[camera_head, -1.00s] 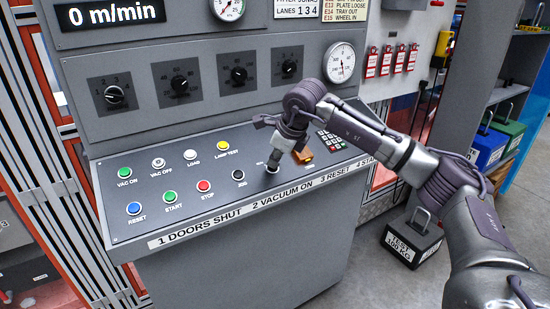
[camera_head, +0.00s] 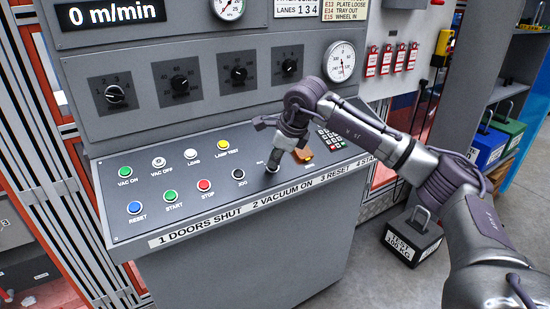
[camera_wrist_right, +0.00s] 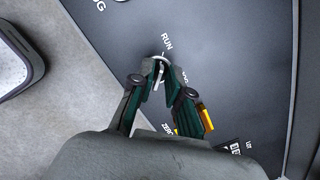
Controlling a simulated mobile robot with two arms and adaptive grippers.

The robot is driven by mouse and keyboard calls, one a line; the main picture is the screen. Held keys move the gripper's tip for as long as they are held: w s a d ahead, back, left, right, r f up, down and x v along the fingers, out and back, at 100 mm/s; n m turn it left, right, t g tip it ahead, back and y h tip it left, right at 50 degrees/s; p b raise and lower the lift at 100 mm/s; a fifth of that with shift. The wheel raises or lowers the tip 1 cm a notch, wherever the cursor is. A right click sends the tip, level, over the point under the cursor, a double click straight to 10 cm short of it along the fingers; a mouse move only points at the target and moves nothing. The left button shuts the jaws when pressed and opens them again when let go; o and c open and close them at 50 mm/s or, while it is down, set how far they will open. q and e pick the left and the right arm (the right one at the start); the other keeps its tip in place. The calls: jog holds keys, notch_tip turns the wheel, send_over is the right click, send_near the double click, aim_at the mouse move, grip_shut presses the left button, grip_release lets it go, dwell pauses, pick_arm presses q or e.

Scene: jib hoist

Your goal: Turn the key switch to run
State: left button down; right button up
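The key switch (camera_wrist_right: 163,83) is a small silver ring on the sloped grey console, with a RUN label beside it in the right wrist view. My right gripper (camera_wrist_right: 158,73) reaches down onto it, the fingertips close together inside the ring with the silvery key mostly hidden between them. They look shut on the key. Which mark the key points at is hidden by the fingers. In the head view, my right gripper (camera_head: 273,163) points down at the console, right of the JOG button. My left gripper is not in view.
The console (camera_head: 130,230) carries several coloured buttons to the left. Dials (camera_head: 180,83) line the upright panel behind. A black test weight (camera_head: 413,237) stands on the floor at right.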

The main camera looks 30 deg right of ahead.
jog(key=shift+o, duration=0.6)
jog(key=v, duration=1.2)
